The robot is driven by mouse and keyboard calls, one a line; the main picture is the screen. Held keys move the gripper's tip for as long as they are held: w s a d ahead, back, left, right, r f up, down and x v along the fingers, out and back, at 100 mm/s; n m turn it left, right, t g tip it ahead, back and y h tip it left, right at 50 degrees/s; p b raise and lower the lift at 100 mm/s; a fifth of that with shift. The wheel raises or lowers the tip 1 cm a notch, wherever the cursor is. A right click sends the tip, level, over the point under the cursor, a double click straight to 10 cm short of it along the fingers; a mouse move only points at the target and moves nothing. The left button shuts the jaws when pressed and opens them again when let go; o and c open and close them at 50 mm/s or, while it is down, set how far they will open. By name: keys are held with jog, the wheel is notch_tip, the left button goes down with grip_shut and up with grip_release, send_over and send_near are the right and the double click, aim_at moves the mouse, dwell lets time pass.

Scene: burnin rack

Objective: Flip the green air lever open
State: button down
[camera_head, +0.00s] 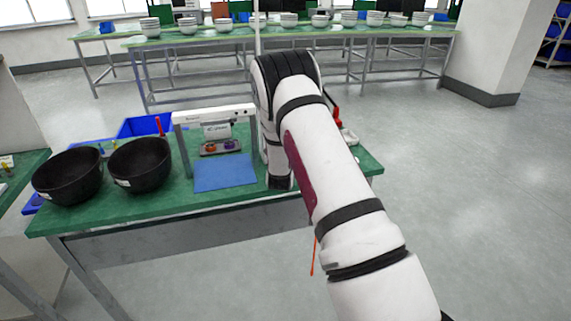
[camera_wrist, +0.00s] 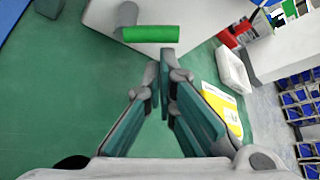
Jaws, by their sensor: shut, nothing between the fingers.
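The green air lever (camera_wrist: 150,34) shows in the wrist view as a green bar with a grey end, in front of a pale grey box face (camera_wrist: 190,15). My gripper (camera_wrist: 165,60) is shut and empty, its fingertips just below the lever in the picture. I cannot tell whether the fingertips touch it. In the head view my arm hides the lever and my gripper.
The green bench (camera_head: 110,218) holds two black bowls (camera_head: 140,163), a blue bin (camera_head: 146,125), a white frame (camera_head: 214,114) and a blue mat (camera_head: 224,173). In the wrist view a red part (camera_wrist: 229,39), a white tray (camera_wrist: 233,70) and a yellow-white card (camera_wrist: 222,108) lie right of the gripper.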

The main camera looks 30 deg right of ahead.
jog(key=shift+w+d+f, duration=0.1)
jog(key=shift+w+d, duration=0.1)
jog(key=shift+w, duration=0.05)
jog(key=shift+a+r+n+h+b, duration=0.1)
jog(key=shift+r+n+h+b, duration=0.25)
jog(key=shift+n+h+b, duration=0.45)
dwell(0.5)
jog(key=n+b, duration=0.1)
jog(key=n+h+b, duration=0.1)
jog(key=b, duration=0.1)
jog(key=shift+w+a+r+h, duration=0.15)
jog(key=shift+a+r+h, duration=0.1)
jog(key=shift+r+h, duration=0.1)
jog(key=n+b, duration=0.1)
jog(key=r+n+t+h+b, duration=0.1)
jog(key=n, duration=0.1)
jog(key=shift+w+a+b, duration=0.1)
jog(key=shift+a+b, duration=0.25)
jog(key=shift+r, duration=0.15)
jog(key=shift+a+r+b, duration=0.1)
jog(key=shift+a+b, duration=0.05)
jog(key=shift+b, duration=0.25)
jog(key=shift+h, duration=0.25)
